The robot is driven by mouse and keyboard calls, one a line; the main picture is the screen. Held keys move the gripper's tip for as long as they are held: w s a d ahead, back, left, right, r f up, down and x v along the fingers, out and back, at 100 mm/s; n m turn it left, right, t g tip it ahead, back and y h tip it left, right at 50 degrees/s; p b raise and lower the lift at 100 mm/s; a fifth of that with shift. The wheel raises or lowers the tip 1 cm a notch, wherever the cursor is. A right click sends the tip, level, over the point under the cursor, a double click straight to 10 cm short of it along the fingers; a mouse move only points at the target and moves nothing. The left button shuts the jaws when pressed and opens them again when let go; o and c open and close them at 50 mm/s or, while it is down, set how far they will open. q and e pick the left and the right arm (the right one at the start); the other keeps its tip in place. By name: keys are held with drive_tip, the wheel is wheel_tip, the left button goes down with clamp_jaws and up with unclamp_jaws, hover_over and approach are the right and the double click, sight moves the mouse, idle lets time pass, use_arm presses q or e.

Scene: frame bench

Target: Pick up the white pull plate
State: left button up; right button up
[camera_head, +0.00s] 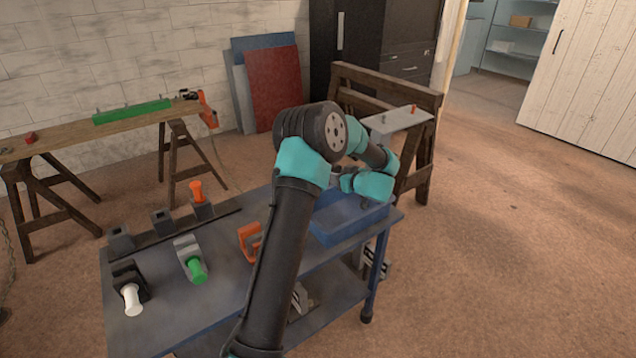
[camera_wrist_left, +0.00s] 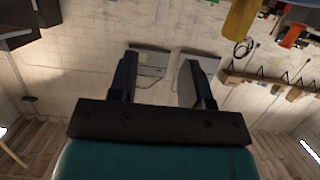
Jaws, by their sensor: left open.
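A black block with a white cylindrical pull (camera_head: 131,298) stands at the near left corner of the blue bench; it is the only white-handled piece I see there. A pale flat plate (camera_head: 400,120) with a small orange peg lies by the wooden frame at the right. I cannot tell which of these is the white pull plate. My left gripper (camera_head: 325,178) is over the far right part of the bench, away from the white pull and partly hidden by my arm. In the left wrist view its fingers (camera_wrist_left: 162,80) are apart with nothing held between them. My right gripper is out of view.
A green-handled grey piece (camera_head: 190,260), an orange clamp-like piece (camera_head: 250,240) and an orange-topped block (camera_head: 198,198) stand on the bench (camera_head: 170,320). A blue tray (camera_head: 345,222) sits at its right end. A sawhorse table (camera_head: 70,135) stands behind left.

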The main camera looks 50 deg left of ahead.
use_arm(q)
drive_tip(key=x, duration=0.8)
drive_tip(key=shift+a, duration=0.2)
drive_tip(key=shift+w, duration=0.1)
drive_tip(key=shift+x, duration=2.65)
drive_tip(key=shift+f, duration=0.15)
clamp_jaws()
